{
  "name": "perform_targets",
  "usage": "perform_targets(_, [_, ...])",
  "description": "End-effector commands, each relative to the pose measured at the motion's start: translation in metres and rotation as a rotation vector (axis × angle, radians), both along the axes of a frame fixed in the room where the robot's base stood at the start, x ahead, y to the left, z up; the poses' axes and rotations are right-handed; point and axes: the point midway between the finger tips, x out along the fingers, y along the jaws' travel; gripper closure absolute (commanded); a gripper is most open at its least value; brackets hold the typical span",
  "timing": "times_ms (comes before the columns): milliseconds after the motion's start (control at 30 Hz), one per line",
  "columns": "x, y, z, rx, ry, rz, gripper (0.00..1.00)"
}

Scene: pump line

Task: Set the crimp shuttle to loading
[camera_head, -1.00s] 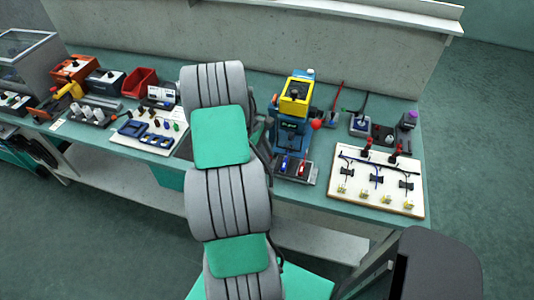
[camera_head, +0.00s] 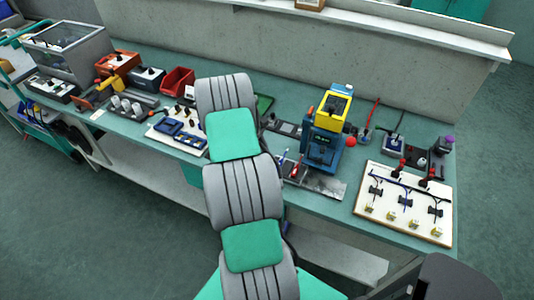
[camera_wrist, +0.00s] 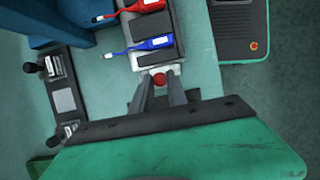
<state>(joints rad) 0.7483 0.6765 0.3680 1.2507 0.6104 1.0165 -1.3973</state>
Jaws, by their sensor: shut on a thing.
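The crimp shuttle (camera_wrist: 145,57) is a pale block carrying a red piece and a blue piece in the wrist view. A red knob (camera_wrist: 159,79) sits at its near end. My gripper (camera_wrist: 160,92) is shut on this knob. In the head view the shuttle (camera_head: 291,170) is left of the blue press (camera_head: 322,148) with the yellow top, at the left part of a grey metal track (camera_head: 325,185). My arm hides the gripper and the knob there. Part of the blue press (camera_wrist: 58,22) shows at upper left in the wrist view.
A white board (camera_head: 385,212) with cables and clips lies right of the press. Left of my arm stand a red bin (camera_head: 178,79), an orange box (camera_head: 118,65) and a blue tray set (camera_head: 180,132). In the wrist view, a plate with black levers (camera_wrist: 64,98) lies at left.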

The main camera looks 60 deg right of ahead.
Motion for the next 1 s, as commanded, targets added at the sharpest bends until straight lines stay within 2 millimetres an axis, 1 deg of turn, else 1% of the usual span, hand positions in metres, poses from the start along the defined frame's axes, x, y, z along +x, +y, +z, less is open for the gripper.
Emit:
perform_targets(67, [0.004, 0.0, 0.001, 0.0, -0.006, 0.009, 1.0])
perform_targets(100, [0.004, 0.0, 0.001, 0.0, -0.006, 0.01, 0.79])
perform_targets(333, [0.002, 0.0, 0.001, 0.0, -0.005, 0.006, 0.6])
perform_targets(567, [0.001, -0.001, 0.001, 0.0, -0.004, 0.004, 0.59])
perform_targets(667, [0.004, -0.001, 0.006, -0.003, -0.006, 0.004, 0.59])
perform_targets(767, [0.011, 0.0, 0.02, -0.003, -0.007, 0.006, 0.59])
perform_targets(900, [0.023, 0.002, 0.048, -0.003, -0.007, 0.007, 0.59])
perform_targets(1000, [0.028, 0.003, 0.065, -0.003, -0.005, 0.005, 0.59])
